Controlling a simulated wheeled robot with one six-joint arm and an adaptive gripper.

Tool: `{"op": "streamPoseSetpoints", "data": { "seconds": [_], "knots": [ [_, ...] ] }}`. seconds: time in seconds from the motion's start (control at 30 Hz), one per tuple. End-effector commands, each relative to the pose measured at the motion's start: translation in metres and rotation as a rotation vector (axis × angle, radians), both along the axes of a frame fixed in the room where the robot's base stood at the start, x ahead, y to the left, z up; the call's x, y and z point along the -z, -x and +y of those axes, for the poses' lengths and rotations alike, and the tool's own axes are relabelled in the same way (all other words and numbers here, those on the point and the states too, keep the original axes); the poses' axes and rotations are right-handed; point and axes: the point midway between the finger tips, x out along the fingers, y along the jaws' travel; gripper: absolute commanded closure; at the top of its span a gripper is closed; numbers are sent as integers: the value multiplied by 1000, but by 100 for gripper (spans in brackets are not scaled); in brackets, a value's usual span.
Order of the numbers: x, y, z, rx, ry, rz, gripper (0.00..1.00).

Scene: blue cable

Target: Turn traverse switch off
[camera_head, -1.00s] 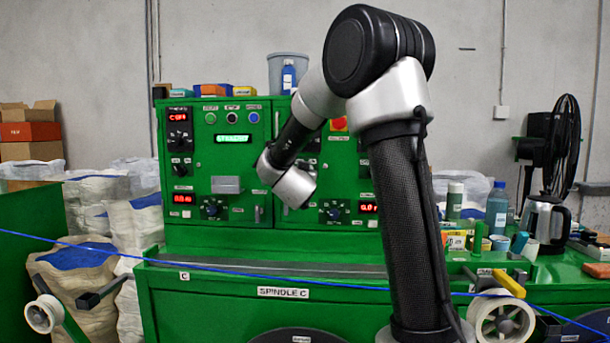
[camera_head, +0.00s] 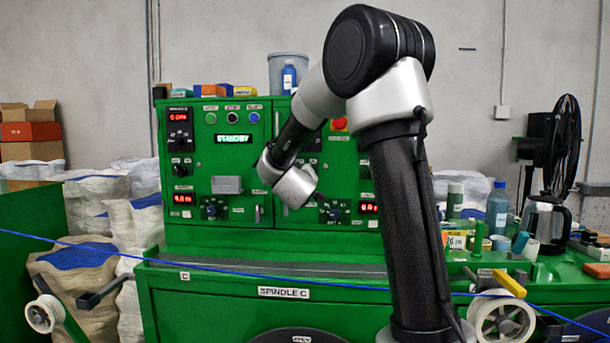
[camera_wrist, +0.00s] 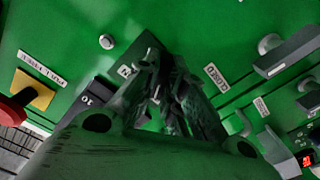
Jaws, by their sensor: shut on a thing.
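The green control panel (camera_head: 215,160) stands behind my arm, with knobs, buttons and red and green displays. In the wrist view, my gripper (camera_wrist: 165,98) is against the panel, its fingers closed around a small dark part between labels. That part looks like a switch, but the fingers mostly hide it, and I cannot read a traverse label or tell its position. In the camera_head view, my wrist covers the middle of the panel and hides the fingers. The green display (camera_head: 233,138) reads STANDBY.
A red button on a yellow base (camera_wrist: 33,90) is left of my gripper in the wrist view. A grey handle (camera_wrist: 290,50) sticks out at the right. A blue cable (camera_head: 200,266) runs across in front of the green machine. A kettle (camera_head: 545,222) stands at the right.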

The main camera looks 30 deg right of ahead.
Motion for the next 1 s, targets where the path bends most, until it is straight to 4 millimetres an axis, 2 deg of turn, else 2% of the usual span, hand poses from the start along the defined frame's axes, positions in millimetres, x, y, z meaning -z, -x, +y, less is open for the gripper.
{"op": "streamPoseSetpoints", "data": {
  "seconds": [0.53, 0.57, 0.63, 0.67, 1.0],
  "knots": [
    [-2, -1, -1, 0, 22, 10, 100],
    [-2, -1, -1, 0, 22, 10, 84],
    [-2, -1, -1, 0, 21, 10, 71],
    [-2, -1, -1, 0, 21, 10, 68],
    [-1, -1, 0, 0, 20, 11, 68]
  ]
}}
